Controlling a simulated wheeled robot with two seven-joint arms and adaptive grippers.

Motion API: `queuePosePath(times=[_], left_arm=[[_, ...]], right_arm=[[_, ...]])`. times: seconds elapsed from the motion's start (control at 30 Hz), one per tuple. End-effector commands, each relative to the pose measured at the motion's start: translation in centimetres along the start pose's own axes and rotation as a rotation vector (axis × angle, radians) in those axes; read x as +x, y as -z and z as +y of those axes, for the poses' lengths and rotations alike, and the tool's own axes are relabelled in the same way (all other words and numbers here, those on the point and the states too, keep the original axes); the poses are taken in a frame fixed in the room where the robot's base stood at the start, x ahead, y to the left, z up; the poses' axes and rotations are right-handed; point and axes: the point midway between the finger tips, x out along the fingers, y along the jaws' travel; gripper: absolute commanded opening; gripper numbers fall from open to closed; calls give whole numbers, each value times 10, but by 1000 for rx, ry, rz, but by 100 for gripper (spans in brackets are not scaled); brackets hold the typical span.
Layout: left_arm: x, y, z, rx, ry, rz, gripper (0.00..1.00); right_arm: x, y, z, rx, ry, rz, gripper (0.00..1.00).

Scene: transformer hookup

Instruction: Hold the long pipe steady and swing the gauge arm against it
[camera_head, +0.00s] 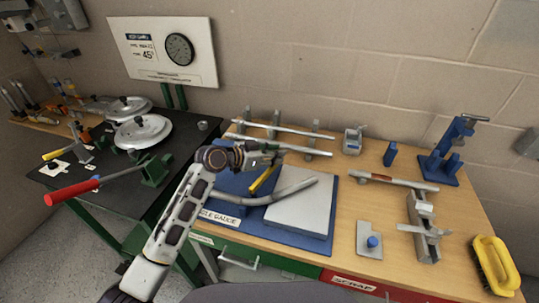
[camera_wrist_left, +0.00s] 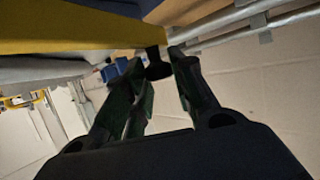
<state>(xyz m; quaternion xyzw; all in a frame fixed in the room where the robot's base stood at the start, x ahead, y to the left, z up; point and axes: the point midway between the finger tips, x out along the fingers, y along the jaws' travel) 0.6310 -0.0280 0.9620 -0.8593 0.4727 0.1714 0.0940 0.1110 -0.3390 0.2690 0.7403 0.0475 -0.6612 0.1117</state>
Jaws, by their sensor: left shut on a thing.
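The gauge stand has a blue base (camera_head: 298,244), a pale grey plate (camera_head: 300,212) and an "angle gauge" label. A bent grey pipe (camera_head: 290,190) lies across it, its right end over the plate. The yellow gauge arm (camera_head: 263,179) slants up behind the pipe; it is a yellow bar (camera_wrist_left: 70,33) in the left wrist view, with a black knob (camera_wrist_left: 157,66) at its end. My left gripper (camera_head: 270,153) is above the gauge's back edge, its fingers (camera_wrist_left: 156,78) shut around the knob. The pipe's contact with the arm is unclear. My right gripper is out of view.
Straight pipes (camera_head: 285,130) lie on grey supports behind the gauge. A blue stand (camera_head: 452,153), a grey clamp fixture (camera_head: 422,225) and a yellow brush (camera_head: 493,265) are on the right. A red-handled bender (camera_head: 75,191) stands on the dark left bench.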

Motion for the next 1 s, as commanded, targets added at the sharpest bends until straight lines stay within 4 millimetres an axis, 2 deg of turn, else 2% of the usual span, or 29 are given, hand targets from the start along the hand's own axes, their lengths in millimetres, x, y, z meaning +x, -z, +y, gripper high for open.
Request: queuePosePath(times=[0.03, 0.5, 0.8, 1.0], left_arm=[[2, -1, 1, 13, -20, 0, 0], [11, 2, 34, 109, -256, 1, 0], [12, 3, 55, 171, -408, 1, 0], [11, 4, 65, 200, -478, 1, 0]], right_arm=[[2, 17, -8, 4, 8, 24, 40], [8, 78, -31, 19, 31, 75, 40], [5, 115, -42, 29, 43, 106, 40], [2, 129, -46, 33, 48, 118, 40]])
